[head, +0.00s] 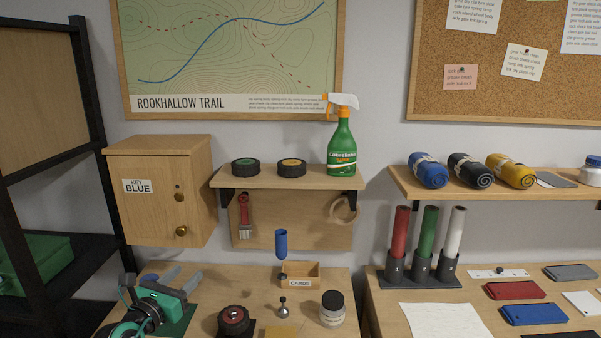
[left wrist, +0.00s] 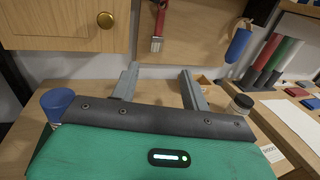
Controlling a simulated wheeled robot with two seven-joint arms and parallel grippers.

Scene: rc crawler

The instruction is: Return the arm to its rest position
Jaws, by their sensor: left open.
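My left gripper (head: 183,277) is at the lower left of the head view, above the left wooden bench (head: 252,280). Its teal and black arm comes in from the lower left. In the left wrist view, its two grey fingers (left wrist: 158,72) stand apart with nothing between them. They point towards the wall beneath the hanging red-handled brush (left wrist: 158,30). My right gripper does not show in either view.
Near the left gripper are a wooden key cabinet (head: 160,190), a red-hubbed wheel (head: 234,321), a cards box (head: 302,272), a blue-handled tool (head: 281,244) and a jar (head: 332,310). A shelf (head: 225,178) holds two wheels and a green spray bottle (head: 341,150).

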